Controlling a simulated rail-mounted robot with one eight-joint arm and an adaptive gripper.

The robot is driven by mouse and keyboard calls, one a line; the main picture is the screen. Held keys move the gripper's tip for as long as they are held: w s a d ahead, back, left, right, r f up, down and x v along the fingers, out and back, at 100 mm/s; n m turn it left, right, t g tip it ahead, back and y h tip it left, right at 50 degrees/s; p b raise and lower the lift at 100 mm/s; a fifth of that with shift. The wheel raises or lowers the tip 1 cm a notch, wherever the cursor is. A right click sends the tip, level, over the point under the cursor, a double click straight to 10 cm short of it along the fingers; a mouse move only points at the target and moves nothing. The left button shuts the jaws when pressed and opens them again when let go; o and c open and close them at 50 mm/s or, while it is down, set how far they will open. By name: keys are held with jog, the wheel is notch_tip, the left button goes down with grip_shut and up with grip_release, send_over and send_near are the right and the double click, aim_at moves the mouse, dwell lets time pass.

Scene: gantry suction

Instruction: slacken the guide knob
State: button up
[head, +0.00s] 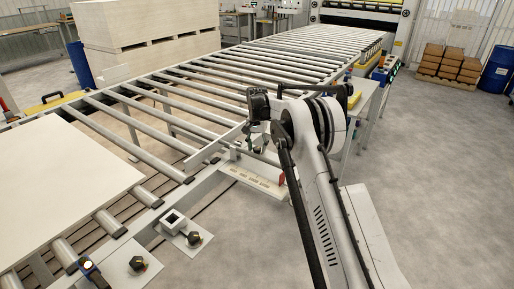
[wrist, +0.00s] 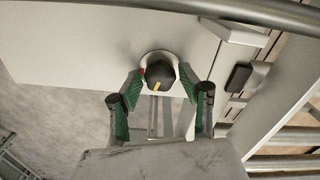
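A black knob (wrist: 160,75) with a yellow mark on its face sits on a pale round base on a light panel (wrist: 90,50) in the wrist view. A bit of red shows at the left of its base. My gripper (wrist: 162,76) has its two green-padded fingers apart, one on each side of the knob. Whether the tips touch it, I cannot tell. In the head view my gripper (head: 257,142) hangs beside the roller conveyor (head: 165,95), above a pale labelled ledge (head: 250,177). The knob at my gripper is not clear there.
Two other black knobs, one at the lower left (head: 137,263) and one to its right (head: 194,238), stand on plates by the conveyor. A white board (head: 60,195) lies on the rollers. In the wrist view, a metal roller (wrist: 250,12) crosses the top. Open floor lies at right.

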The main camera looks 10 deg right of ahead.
jog(key=c, duration=0.7)
jog(key=shift+c, duration=0.2)
jog(key=shift+n, duration=0.3)
jog(key=shift+f+n+b, duration=0.1)
jog(key=shift+n+b, duration=0.65)
jog(key=shift+n, duration=0.35)
jog(key=shift+n+b, duration=0.6)
jog(key=shift+n, duration=1.3)
jog(key=o, duration=1.1)
jog(key=shift+o, duration=0.2)
jog(key=shift+r, duration=0.2)
